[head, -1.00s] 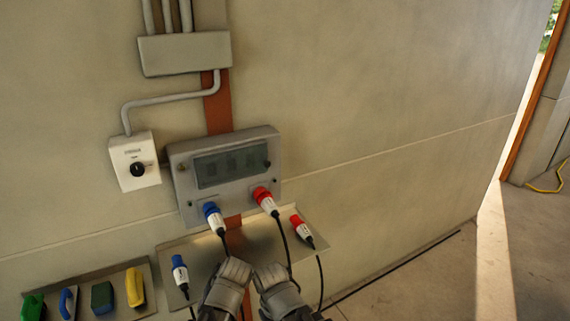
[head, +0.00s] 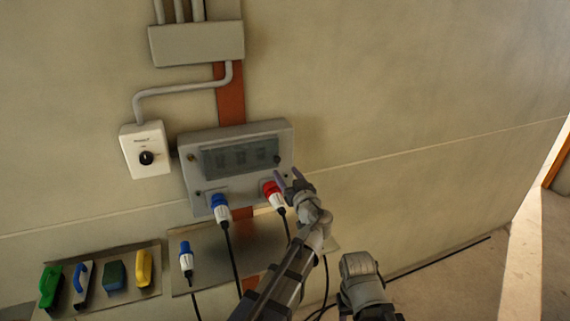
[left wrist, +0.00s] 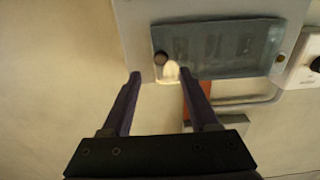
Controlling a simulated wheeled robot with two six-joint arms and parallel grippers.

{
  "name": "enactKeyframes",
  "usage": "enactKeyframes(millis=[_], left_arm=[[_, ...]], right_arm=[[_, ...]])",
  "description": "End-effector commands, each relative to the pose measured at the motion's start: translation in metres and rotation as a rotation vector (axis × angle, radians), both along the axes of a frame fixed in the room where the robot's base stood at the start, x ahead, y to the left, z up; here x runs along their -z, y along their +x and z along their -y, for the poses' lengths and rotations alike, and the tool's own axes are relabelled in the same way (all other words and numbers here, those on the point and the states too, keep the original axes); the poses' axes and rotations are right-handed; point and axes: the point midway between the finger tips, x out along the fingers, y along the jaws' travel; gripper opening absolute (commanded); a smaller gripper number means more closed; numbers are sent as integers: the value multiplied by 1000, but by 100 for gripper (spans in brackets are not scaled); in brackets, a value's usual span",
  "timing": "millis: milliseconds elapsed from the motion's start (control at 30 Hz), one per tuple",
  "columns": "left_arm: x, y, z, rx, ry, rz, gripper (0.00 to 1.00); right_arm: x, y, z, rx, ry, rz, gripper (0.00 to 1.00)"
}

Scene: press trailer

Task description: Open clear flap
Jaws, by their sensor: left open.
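The clear flap (head: 240,157) is a dark tinted window on the front of the grey wall box (head: 186,182). It looks shut. A dark knob (head: 277,160) sits at its right end, and a brass-coloured one (head: 191,157) at its left. My left gripper (head: 288,177) is open and empty just in front of the box's lower right corner, near the dark knob. In the left wrist view, the flap (left wrist: 225,45) lies beyond the open fingers (left wrist: 160,76). The dark knob (left wrist: 161,58) shows just past and between the fingertips.
Below the box are a blue plug (head: 220,207) and a red plug (head: 272,195) with hanging cables. A loose blue plug (head: 186,256) rests at a metal shelf (head: 205,270). A switch box (head: 146,150) is at left. Several coloured tools lie on a tray (head: 70,262). The wall at right is bare.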

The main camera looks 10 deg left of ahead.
Motion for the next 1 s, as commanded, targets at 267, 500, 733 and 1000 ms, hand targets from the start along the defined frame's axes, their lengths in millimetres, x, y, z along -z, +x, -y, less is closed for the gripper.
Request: enactKeyframes(millis=[267, 500, 733, 1000], left_arm=[[0, 38, -25, -3, 0, -1, 61], [0, 55, -37, -1, 0, -1, 61], [0, 56, -38, -1, 0, -2, 61], [0, 56, -38, -1, 0, -2, 43]], right_arm=[[0, 0, 0, 0, 0, 0, 50], [0, 0, 0, 0, 0, 0, 50], [0, 0, 0, 0, 0, 0, 50], [0, 0, 0, 0, 0, 0, 50]])
